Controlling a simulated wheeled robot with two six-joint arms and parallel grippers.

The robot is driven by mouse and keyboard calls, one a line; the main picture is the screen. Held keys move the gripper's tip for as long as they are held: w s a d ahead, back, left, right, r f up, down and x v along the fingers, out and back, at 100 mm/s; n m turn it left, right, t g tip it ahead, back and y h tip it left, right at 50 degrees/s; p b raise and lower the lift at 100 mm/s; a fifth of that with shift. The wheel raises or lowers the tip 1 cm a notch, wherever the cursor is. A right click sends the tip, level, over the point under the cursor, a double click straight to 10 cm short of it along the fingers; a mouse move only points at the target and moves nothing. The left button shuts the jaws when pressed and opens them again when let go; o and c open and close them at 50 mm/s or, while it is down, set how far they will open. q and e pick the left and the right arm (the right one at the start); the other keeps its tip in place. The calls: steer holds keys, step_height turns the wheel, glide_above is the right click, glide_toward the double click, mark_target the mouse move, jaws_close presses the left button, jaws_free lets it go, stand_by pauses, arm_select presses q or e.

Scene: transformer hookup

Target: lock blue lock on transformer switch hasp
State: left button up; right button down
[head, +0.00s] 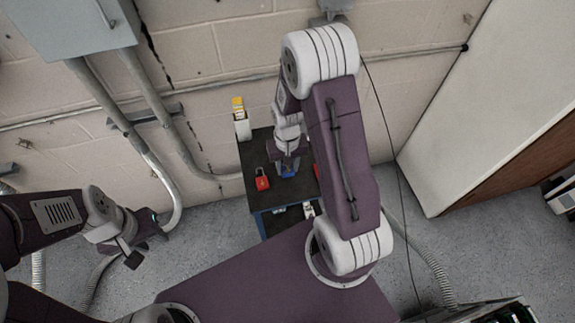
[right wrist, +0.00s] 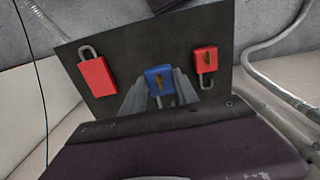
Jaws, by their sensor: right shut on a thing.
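The blue lock (head: 288,174) is on the dark top of a small cart. It also shows in the right wrist view (right wrist: 159,74) between the two grey fingers of my right gripper (right wrist: 160,88), which is shut on it. In the head view my right gripper (head: 287,165) reaches down over the cart and partly covers the lock. My left gripper (head: 133,257) is at the lower left, away from the cart, and its finger opening is too small to judge. I cannot make out a transformer switch hasp in either view.
A red lock (head: 262,182) lies left of the blue one; the right wrist view shows red locks on both sides (right wrist: 96,76) (right wrist: 205,60). The cart top (head: 252,150) stands by the block wall. A grey box (head: 70,30) with conduits is at upper left.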

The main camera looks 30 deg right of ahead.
mark_target(287, 180)
step_height(287, 180, down, 4)
steer(key=shift+r+b, duration=0.2)
steer(key=shift+b, duration=0.95)
steer(key=shift+f+b, duration=0.4)
steer(key=shift+f, duration=0.2)
steer(key=c, duration=0.9)
jaws_free()
steer(key=shift+o, duration=0.2)
step_height(287, 180, up, 5)
steer(key=p, duration=0.5)
steer(key=shift+r, duration=0.15)
